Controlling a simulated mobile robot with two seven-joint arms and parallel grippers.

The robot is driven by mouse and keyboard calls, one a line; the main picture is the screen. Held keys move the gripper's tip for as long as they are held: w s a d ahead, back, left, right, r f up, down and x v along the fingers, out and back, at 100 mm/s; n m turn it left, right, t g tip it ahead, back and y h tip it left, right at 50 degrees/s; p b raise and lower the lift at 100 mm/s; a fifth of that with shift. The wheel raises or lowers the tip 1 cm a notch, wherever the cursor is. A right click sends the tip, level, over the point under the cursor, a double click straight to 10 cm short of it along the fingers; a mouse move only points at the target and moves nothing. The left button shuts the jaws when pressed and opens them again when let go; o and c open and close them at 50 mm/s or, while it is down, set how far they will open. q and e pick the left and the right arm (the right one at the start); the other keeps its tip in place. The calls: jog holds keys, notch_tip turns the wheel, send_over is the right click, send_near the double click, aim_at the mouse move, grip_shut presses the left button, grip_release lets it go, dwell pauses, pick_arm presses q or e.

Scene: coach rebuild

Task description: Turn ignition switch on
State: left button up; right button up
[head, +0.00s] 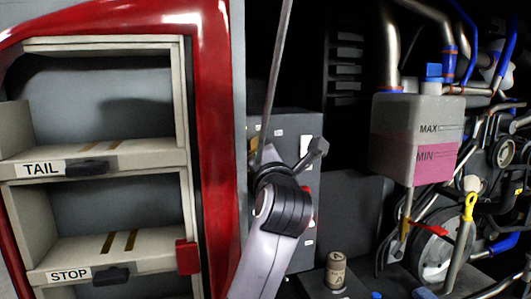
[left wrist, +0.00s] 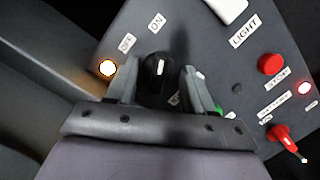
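In the left wrist view, a black rotary switch knob (left wrist: 158,72) with a white mark stands on a dark grey panel (left wrist: 205,50). An OFF label (left wrist: 127,42) and an ON label (left wrist: 157,22) lie above it. The white mark points roughly up the picture, toward the labels. My left gripper (left wrist: 160,80) has one finger on each side of the knob, with a narrow dark gap visible at each finger. The label below the knob is mostly hidden. In the head view the grey control box (head: 285,130) shows beyond my left arm, and its switches are hard to make out. My right gripper is not in view.
An orange lamp (left wrist: 107,68) glows beside the left finger. A red button (left wrist: 271,64), a red lamp (left wrist: 305,88) and a red key-like switch (left wrist: 285,137) lie right. In the head view, a red-framed shelf door (head: 210,130) stands left and a fluid tank (head: 415,135) right.

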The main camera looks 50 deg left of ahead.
pick_arm(q)
jog(key=shift+r, duration=0.1)
jog(key=w+d+r+v, duration=0.1)
jog(key=v, duration=0.7)
jog(key=shift+s+d, duration=0.25)
jog(key=shift+f, duration=0.1)
dwell(0.3)
jog(key=b+v, duration=0.1)
jog(key=v, duration=0.6)
jog(key=shift+b, duration=0.3)
jog(key=shift+d, duration=0.1)
